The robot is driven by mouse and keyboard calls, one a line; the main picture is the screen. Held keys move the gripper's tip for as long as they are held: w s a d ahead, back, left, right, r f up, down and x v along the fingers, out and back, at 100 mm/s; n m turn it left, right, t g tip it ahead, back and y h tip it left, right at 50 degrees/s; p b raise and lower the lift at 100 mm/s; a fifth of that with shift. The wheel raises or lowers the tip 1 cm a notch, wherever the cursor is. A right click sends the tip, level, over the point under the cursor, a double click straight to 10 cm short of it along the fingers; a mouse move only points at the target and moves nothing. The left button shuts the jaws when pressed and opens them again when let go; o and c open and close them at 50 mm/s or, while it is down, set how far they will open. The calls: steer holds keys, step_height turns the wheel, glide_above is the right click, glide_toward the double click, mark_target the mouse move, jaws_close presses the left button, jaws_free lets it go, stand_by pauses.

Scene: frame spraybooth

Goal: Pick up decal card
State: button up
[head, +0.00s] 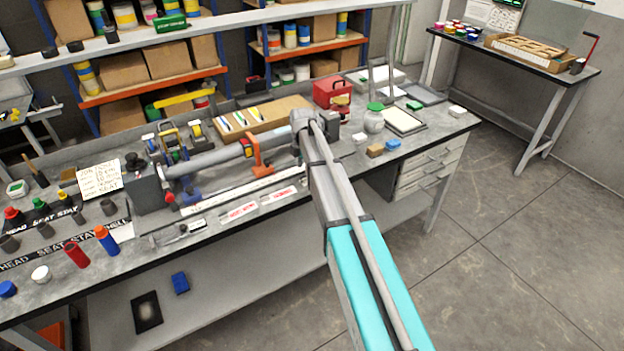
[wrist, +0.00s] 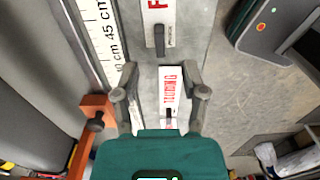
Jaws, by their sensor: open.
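Two white decal cards with red lettering lie on the grey bench. In the wrist view, one card (wrist: 171,88) shows between the two fingers of my gripper (wrist: 160,93), with a small dark piece near its lower end. The gripper is open, one finger to each side of this card. I cannot tell its height above the bench. The other card (wrist: 157,12) lies ahead, at the top. In the head view, the cards appear as a left card (head: 238,212) and a right card (head: 279,195). I cannot make out my gripper there.
A long ruler (wrist: 103,32) and an orange clamp (wrist: 95,112) are left of the cards in the wrist view. In the head view, a red box (head: 331,92) and a glass jar (head: 374,121) stand farther right on the bench. The bench edge is close to the cards.

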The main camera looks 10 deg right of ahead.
mark_target(305, 177)
steer(key=shift+f, duration=0.15)
steer(key=shift+d+f+b, duration=0.15)
steer(key=shift+f+b, duration=2.35)
steer(key=shift+b, duration=0.1)
steer(key=shift+s, duration=0.1)
jaws_close()
